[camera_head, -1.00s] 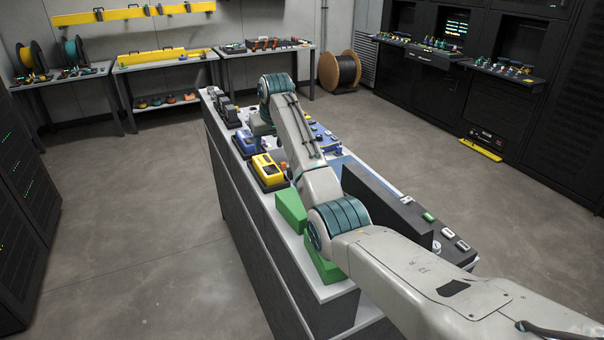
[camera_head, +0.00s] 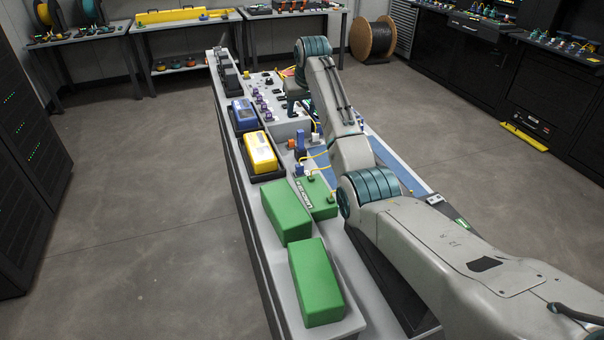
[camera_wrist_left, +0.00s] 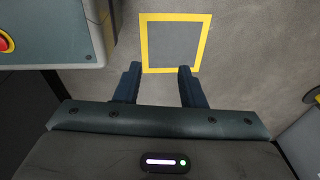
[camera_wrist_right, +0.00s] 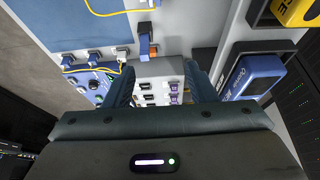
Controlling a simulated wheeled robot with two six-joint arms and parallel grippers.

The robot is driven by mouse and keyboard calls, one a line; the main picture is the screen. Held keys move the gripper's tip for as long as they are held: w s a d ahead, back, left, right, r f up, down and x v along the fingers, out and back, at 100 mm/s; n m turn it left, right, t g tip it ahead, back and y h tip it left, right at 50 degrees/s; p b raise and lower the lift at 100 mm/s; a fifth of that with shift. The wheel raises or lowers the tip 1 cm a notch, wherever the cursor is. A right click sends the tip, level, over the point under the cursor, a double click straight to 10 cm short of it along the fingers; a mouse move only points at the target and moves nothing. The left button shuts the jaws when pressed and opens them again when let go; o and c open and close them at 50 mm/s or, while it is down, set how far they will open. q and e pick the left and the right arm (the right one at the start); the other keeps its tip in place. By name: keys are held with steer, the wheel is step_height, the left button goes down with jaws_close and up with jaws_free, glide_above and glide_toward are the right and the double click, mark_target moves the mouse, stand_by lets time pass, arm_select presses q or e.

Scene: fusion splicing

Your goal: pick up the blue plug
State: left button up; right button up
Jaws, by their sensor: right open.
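A blue upright plug-like piece (camera_head: 300,141) stands on the bench beyond the green blocks, near an orange part. It seems to be the blue piece (camera_wrist_right: 144,46) ahead of the fingers in the right wrist view. Smaller blue connectors (camera_wrist_right: 95,55) with a yellow cable sit left of it there; I cannot tell which is the task's plug. My right gripper (camera_wrist_right: 160,74) is open and empty above a pale panel with several purple and dark switches. In the head view it (camera_head: 292,100) is partly hidden by my wrist. My left gripper (camera_wrist_left: 158,69) is open and empty over the floor.
Green blocks (camera_head: 286,212) stand at the bench's near end. A yellow device (camera_head: 260,153) and a blue device (camera_head: 243,115) line its left edge. A yellow cable (camera_head: 318,168) loops near a green box. A yellow-framed square (camera_wrist_left: 175,43) marks the floor.

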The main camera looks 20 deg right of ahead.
step_height(320, 180, down, 10)
steer(key=b, duration=1.4)
glide_toward(300, 165)
steer(key=x, duration=0.5)
steer(key=shift+a+p, duration=0.3)
steer(key=shift+p, duration=0.05)
steer(key=shift+d+x, duration=0.1)
steer(key=shift+x, duration=1.1)
steer(key=shift+d+x, duration=0.15)
steer(key=shift+x, duration=1)
steer(key=shift+w+f, duration=0.15)
steer(key=shift+f, duration=0.2)
arm_select(q)
steer(key=w+d+r, duration=0.2)
steer(key=w+r, duration=0.5)
steer(key=w, duration=0.3)
steer(key=shift+w+r+t, duration=0.2)
steer(key=shift+r+t, duration=0.2)
steer(key=shift+s+d, duration=0.1)
steer(key=shift+s+f, duration=0.25)
steer(key=shift+s, duration=0.1)
arm_select(e)
steer(key=c, duration=1.1)
